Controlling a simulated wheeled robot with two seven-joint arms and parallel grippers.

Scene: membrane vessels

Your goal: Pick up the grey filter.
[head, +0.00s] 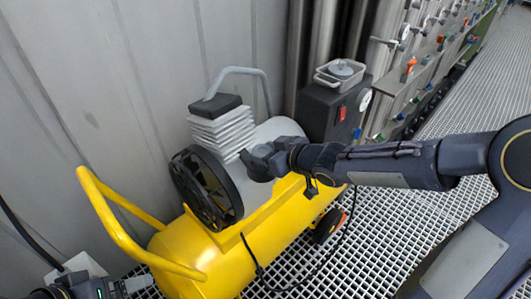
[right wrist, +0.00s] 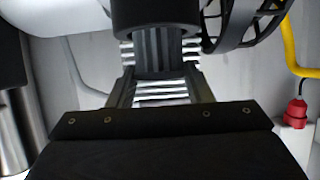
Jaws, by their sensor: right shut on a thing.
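The grey filter (head: 257,163) is a dark, round, ribbed cylinder beside the finned head of the yellow compressor (head: 210,262). It also shows at the top of the right wrist view (right wrist: 156,45), between my fingers. My right gripper (head: 275,157) reaches in from the right and is shut on the filter. The filter is still close against the compressor, and I cannot tell whether it touches it. My left gripper (head: 128,286) is at the bottom left, low and away from the filter; its jaw opening is unclear.
A black flywheel (head: 205,188) and pale cooling fins (head: 222,132) stand close left of the filter. A black box (head: 330,110) behind carries a small tray (head: 321,78) with a grey round piece. Valves line the right wall. Grating floor (head: 375,240) is open in front.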

